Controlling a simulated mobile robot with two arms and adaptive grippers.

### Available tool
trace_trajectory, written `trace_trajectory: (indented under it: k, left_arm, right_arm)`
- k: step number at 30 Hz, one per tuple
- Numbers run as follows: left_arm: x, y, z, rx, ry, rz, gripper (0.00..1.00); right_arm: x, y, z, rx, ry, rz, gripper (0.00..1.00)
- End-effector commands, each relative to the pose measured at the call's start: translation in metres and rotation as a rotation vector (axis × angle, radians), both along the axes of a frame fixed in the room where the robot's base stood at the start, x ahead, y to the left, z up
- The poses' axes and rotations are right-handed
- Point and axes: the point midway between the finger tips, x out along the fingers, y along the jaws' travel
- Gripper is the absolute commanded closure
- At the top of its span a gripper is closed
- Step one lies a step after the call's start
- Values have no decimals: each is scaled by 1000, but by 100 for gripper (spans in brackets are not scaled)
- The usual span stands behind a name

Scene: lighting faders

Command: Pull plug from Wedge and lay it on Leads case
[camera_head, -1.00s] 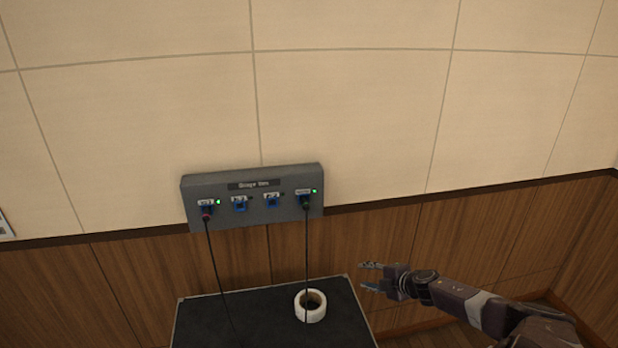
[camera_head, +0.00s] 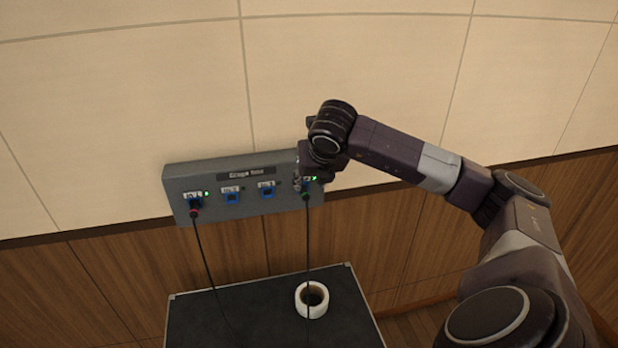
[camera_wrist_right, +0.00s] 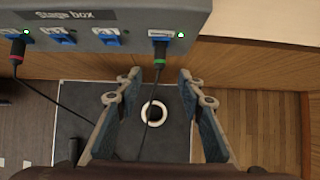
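The grey stage box (camera_head: 243,202) is on the wall with a row of blue sockets. A black plug with a green ring (camera_wrist_right: 160,54) sits in the rightmost socket, whose label is too small to read; its cable hangs down. This plug (camera_head: 306,196) is partly hidden by my wrist in the head view. My right gripper (camera_wrist_right: 161,77) is open, its fingertips either side of the plug's cable just below the plug, not closed on it. The black case (camera_head: 255,311), presumably the Leads case, stands below; its name is not visible. My left gripper is not in view.
A white tape roll (camera_head: 312,300) lies on the case top, near the hanging cable. A second plug with a red ring (camera_head: 194,212) is in the leftmost socket. The two middle sockets are empty. The left half of the case top is mostly clear.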

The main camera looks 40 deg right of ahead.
Motion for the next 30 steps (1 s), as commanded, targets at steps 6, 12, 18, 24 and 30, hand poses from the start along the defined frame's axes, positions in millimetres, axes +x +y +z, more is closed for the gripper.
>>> trace_trajectory:
  k: [6,12,18,24,30]
  left_arm:
    - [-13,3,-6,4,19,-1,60]
    - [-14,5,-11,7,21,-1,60]
    - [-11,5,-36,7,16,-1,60]
    - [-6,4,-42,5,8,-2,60]
    - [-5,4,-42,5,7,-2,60]
  right_arm:
    - [10,-6,-19,-3,1,-2,64]
    - [24,-14,-44,-2,2,-1,64]
    - [37,-20,-66,-2,-1,-1,64]
    - [43,-24,-73,-3,0,1,64]
    - [44,-24,-73,-3,0,1,64]
